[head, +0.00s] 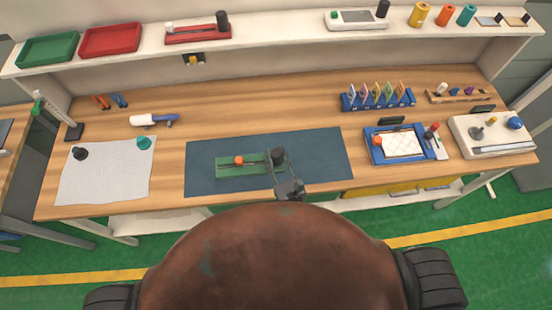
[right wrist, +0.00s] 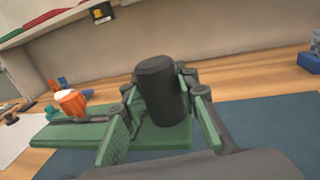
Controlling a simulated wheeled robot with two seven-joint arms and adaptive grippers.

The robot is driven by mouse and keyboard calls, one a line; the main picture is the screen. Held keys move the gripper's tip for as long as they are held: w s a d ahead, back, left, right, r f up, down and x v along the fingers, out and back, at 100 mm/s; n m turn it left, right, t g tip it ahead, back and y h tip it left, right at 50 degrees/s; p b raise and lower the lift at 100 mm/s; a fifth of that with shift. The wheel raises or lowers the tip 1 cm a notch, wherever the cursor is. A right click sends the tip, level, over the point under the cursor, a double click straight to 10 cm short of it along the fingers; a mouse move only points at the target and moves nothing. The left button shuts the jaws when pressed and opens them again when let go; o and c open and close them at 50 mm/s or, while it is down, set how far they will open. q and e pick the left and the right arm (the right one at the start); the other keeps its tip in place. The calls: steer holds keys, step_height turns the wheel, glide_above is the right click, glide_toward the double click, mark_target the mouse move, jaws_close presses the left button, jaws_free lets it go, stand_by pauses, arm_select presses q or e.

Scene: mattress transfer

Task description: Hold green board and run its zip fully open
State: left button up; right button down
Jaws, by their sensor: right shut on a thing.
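The green board (head: 226,171) lies flat on a dark blue mat at the middle of the bench. A dark zip track (head: 255,161) runs along it, with an orange knob (head: 239,160) left of the board's middle. A black cylinder (head: 278,154) stands upright at the board's right end. My right gripper (head: 279,161) is shut on this black cylinder; in the right wrist view its green-padded fingers stand on either side of the cylinder (right wrist: 161,92). The orange knob (right wrist: 72,102) is left of the fingers there, apart from them. My left gripper is not in view.
The mat (head: 325,155) is bare around the board. A blue tray (head: 384,155) and a rack of coloured cards (head: 378,100) stand to the right. A white cloth (head: 105,175) lies to the left. A raised shelf (head: 270,37) runs along the back.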

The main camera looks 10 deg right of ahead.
steer(key=shift+w+d, duration=0.15)
steer(key=shift+w, duration=1.2)
steer(key=shift+w+d, duration=0.15)
steer(key=shift+w, duration=1.2)
steer(key=shift+f, duration=0.4)
steer(key=shift+f+b, duration=4.75)
steer(key=shift+f, duration=0.15)
steer(key=shift+f+b, duration=0.3)
steer(key=shift+f, duration=0.05)
steer(key=shift+f+b, duration=0.65)
steer(key=shift+f, duration=0.05)
